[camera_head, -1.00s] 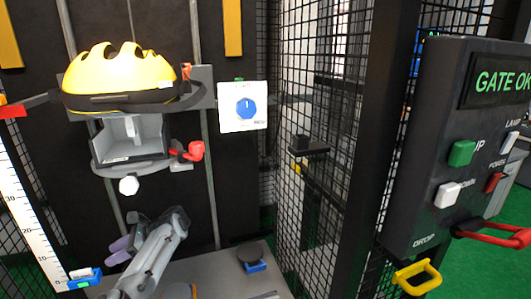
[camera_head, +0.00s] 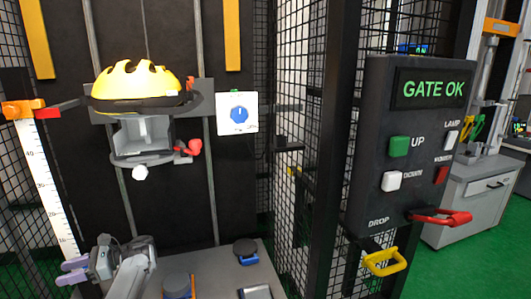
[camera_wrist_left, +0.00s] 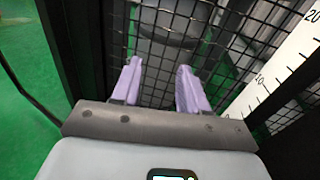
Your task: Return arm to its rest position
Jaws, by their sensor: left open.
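My left gripper (camera_head: 74,271) is at the lower left of the head view, in front of the foot of the white ruler. In the left wrist view its two lavender fingers (camera_wrist_left: 158,88) stand apart with nothing between them, facing the wire mesh. The gripper is open and empty. My left arm comes up from the bottom edge of the head view. My right gripper is not in view.
A yellow helmet (camera_head: 137,85) sits on the tower's carriage (camera_head: 145,140). The white ruler (camera_head: 47,180) stands left. A control panel (camera_head: 410,150) reading GATE OK is at right, with a red lever (camera_head: 440,218) and yellow handle (camera_head: 384,262). Mesh fencing (camera_head: 300,100) stands between.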

